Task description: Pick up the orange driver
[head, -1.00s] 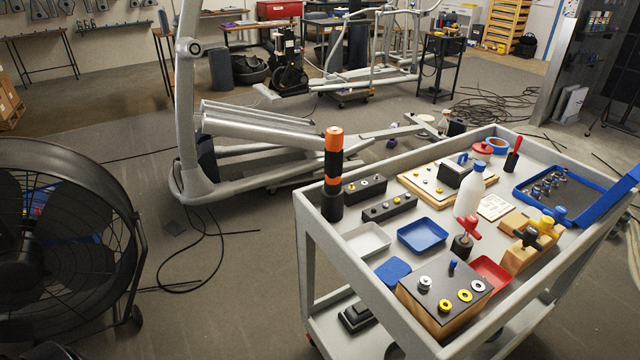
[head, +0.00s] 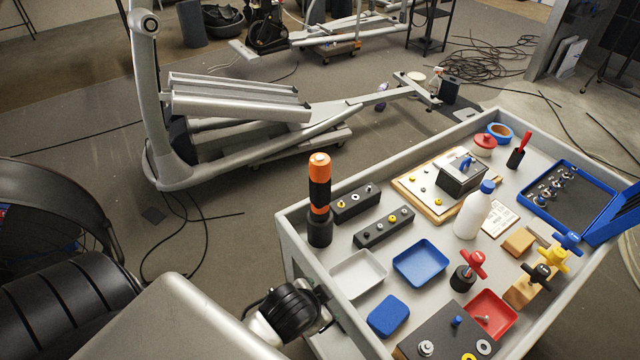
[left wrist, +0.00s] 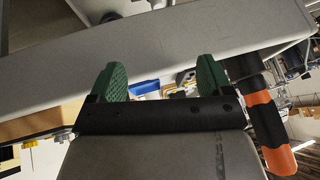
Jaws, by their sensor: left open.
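The orange driver (head: 319,184), with an orange and black banded grip, stands upright in a black cylindrical holder (head: 320,230) at the cart's left corner. It also shows tilted at the right of the left wrist view (left wrist: 271,128), beside and outside my fingers. My left gripper (left wrist: 162,78) has two green-padded fingers, open and with nothing held between them. In the head view my left arm comes in low from the left, its wrist beside the cart's left side, nearer than the driver; its fingertips are hard to make out there. My right gripper is not in view.
The grey cart (head: 310,280) has a raised rim. On it are a white tray (head: 357,272), a blue tray (head: 420,262), black blocks (head: 384,226), a white bottle (head: 473,212) and red and yellow knobs. A fan (head: 40,230) and an elliptical frame (head: 235,100) stand to the left.

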